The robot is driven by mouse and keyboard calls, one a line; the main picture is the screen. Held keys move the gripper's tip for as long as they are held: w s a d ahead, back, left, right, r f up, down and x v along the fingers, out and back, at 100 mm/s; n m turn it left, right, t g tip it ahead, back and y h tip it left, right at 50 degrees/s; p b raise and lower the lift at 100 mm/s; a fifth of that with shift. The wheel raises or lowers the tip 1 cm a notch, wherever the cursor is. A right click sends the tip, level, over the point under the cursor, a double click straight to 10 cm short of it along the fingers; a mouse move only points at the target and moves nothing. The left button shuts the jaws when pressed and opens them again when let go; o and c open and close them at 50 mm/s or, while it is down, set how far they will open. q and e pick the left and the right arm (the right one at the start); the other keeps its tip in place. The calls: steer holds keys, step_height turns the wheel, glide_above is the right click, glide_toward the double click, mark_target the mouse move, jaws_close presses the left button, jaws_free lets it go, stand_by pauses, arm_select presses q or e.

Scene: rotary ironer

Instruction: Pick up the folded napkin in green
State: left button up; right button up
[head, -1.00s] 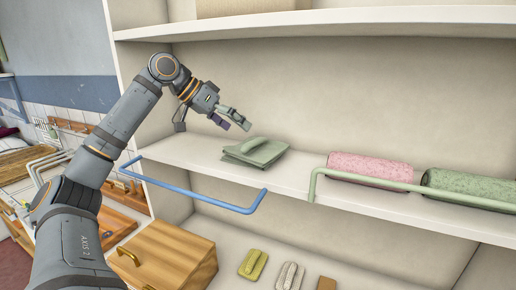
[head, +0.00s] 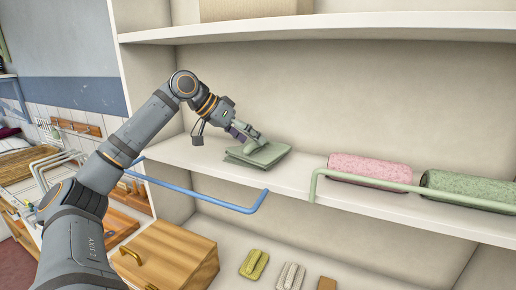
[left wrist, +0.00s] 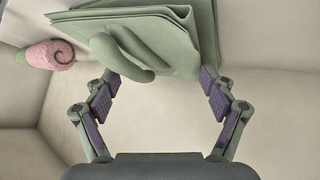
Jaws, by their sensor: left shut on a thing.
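The green folded napkin (head: 260,155) lies on the middle shelf board, a flat stack of folds with a raised loop on it. In the left wrist view the green napkin (left wrist: 185,50) fills the top, with the curved loop between the fingers. My left gripper (head: 254,142) reaches down to the napkin from the left and is shut on it. In the left wrist view my left gripper (left wrist: 160,95) has its two fingers spread wide apart at the napkin. The napkin still appears to rest on the shelf. My right gripper is in neither view.
A blue rail (head: 200,192) and a green rail (head: 400,187) run along the shelf's front edge. A pink roll (head: 368,169) and a green roll (head: 468,188) lie to the right. A shelf board (head: 330,25) is above. A wooden box (head: 165,255) stands below.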

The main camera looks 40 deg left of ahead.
arm_select(q)
steer(key=shift+r+p, duration=0.3)
step_height(320, 180, up, 2)
steer(key=shift+w+r+p, duration=0.1)
steer(key=shift+r+p, duration=0.05)
steer(key=shift+p, duration=1)
steer(key=s+r, duration=0.2)
steer(key=r, duration=0.1)
steer(key=s+d+r, duration=0.1)
steer(key=r, duration=0.1)
steer(key=shift+s, duration=0.35)
steer(key=s+d+r+b, duration=0.2)
steer(key=s+d+r, duration=0.1)
steer(key=s, duration=0.5)
steer(key=shift+s+r, duration=0.35)
steer(key=shift+r, duration=0.45)
steer(key=shift+s+d+r, duration=0.25)
steer(key=shift+s, duration=0.3)
steer(key=shift+f, duration=0.1)
